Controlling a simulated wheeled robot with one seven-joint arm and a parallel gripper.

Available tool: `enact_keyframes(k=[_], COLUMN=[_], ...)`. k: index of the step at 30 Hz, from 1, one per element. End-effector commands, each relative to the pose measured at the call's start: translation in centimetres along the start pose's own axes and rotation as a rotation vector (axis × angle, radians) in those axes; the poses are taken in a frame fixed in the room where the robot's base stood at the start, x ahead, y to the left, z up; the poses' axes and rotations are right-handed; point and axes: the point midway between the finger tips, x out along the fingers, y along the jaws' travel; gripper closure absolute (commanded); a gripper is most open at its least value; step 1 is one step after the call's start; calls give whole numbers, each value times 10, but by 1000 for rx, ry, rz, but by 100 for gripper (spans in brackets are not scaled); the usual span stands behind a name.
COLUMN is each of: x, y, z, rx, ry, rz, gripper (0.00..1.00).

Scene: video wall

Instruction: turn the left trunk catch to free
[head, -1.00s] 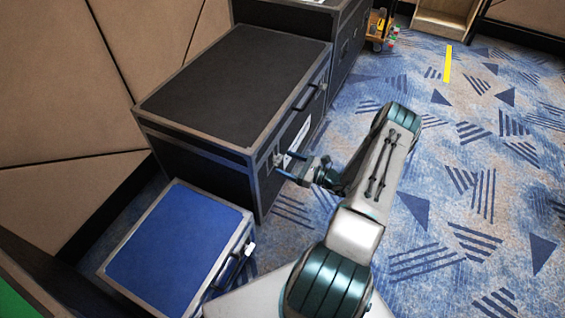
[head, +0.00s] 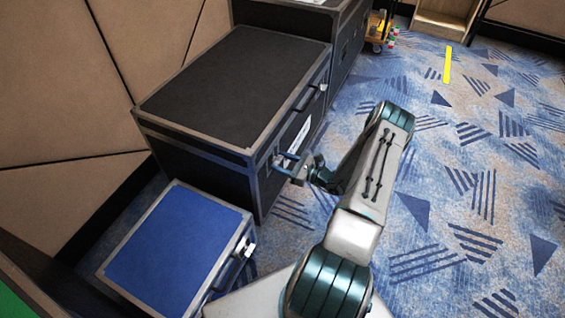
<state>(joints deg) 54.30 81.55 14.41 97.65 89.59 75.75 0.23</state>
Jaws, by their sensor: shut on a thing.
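The black trunk (head: 235,85) with metal edging stands against the padded wall. Its front face is turned to the right, with a handle and a white label on it. My gripper (head: 282,164) is at the near end of that front face, at the left catch, and is shut on it. The jaws hide most of the catch, so its exact angle cannot be read.
A smaller blue case (head: 175,250) stands on the floor in front of the trunk. Another dark case (head: 345,40) is behind the trunk. A small orange cart (head: 378,30) and a wooden shelf (head: 445,25) are at the back. The patterned carpet (head: 480,180) to the right is clear.

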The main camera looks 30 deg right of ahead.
Motion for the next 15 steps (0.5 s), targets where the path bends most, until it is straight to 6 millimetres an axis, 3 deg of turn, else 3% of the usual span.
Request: enact_keyframes(k=[15], x=[0], y=[0], z=[-2], rx=[-328], ry=[0], rz=[-1], gripper=[72])
